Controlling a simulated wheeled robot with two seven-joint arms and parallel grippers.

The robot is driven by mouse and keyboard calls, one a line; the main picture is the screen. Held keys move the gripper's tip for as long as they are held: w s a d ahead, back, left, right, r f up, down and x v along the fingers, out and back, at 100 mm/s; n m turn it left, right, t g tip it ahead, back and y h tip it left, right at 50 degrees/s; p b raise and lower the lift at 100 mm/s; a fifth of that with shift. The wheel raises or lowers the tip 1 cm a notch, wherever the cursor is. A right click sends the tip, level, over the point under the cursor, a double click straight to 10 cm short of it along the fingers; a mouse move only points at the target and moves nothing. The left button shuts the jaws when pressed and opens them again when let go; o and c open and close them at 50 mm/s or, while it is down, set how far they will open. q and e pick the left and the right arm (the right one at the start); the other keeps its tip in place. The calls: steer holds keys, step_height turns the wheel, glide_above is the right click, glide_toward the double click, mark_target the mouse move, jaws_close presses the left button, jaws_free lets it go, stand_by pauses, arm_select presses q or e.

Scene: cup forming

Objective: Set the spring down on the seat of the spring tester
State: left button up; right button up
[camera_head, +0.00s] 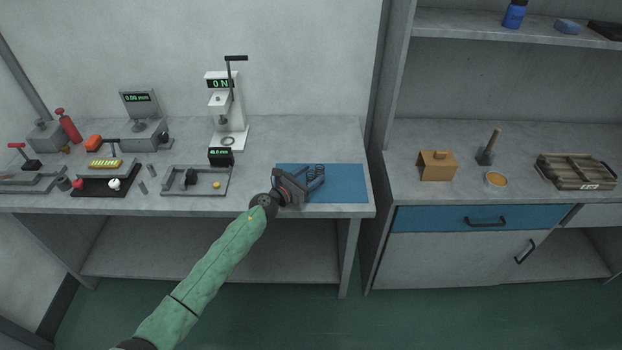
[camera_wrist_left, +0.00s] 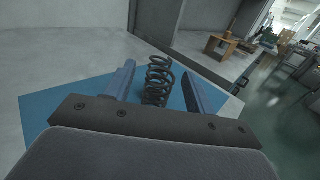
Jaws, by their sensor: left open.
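The spring (camera_wrist_left: 158,80) is a dark coil standing upright on the blue mat (camera_head: 347,184). In the head view the spring (camera_head: 318,169) shows just beyond my left gripper (camera_head: 316,182). My left gripper is open, and in the left wrist view its two fingers (camera_wrist_left: 155,88) lie on either side of the spring, apart from it. The spring tester (camera_head: 238,112) stands at the back of the bench, left of the mat, with a lit display reading 0 N. Its seat (camera_head: 228,141) is low at the front and looks empty. My right gripper is not in view.
A grey tray (camera_head: 164,192) with small parts lies left of the mat. A small gauge reading 40.0 mm (camera_head: 220,157) stands before the tester. The mat's right part is clear.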

arm_select(q)
steer(key=shift+w+d, duration=0.2)
steer(key=shift+w, duration=0.05)
steer(key=c, duration=1.1)
